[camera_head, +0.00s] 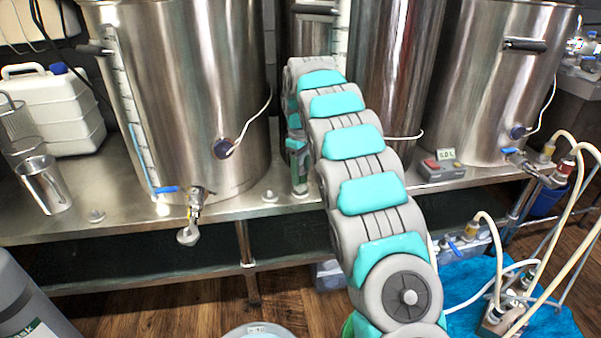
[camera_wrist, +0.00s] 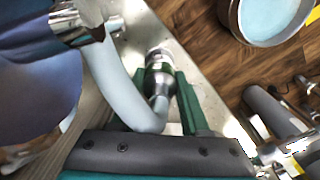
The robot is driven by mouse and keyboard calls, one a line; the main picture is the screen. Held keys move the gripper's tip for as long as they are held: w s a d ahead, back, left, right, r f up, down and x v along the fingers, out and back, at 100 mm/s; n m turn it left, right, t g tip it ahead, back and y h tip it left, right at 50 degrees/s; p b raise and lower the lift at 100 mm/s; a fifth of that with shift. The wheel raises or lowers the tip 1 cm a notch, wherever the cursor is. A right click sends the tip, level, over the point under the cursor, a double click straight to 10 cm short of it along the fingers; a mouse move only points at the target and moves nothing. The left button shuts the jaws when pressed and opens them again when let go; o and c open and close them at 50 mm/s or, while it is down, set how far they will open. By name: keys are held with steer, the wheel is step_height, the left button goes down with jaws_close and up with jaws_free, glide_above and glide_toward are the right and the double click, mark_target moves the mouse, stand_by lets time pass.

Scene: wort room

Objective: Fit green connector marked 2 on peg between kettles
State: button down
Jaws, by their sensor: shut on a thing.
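My gripper (camera_wrist: 163,78) is shut on a metal connector with a green band (camera_wrist: 158,58), which sits between its green fingers in the wrist view. A pale grey hose (camera_wrist: 108,62) curves beside the connector and meets its near end. The marking on the connector is not readable. In the head view my gripper (camera_head: 298,165) is low over the steel bench, right of the left kettle (camera_head: 190,90), and the connector is mostly hidden there. A small peg (camera_head: 270,196) stands on the bench just left of the gripper. I cannot tell whether the connector touches the bench.
Another small peg (camera_head: 96,216) is on the bench at left, near a steel cup (camera_head: 44,184). The right kettle (camera_head: 500,80) has a control box (camera_head: 440,167) before it. The left kettle's valve (camera_head: 193,210) juts over the bench's front edge. Hoses hang at right.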

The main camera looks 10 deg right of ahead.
steer(key=shift+f, duration=0.55)
steer(key=shift+c, duration=1.6)
jaws_free()
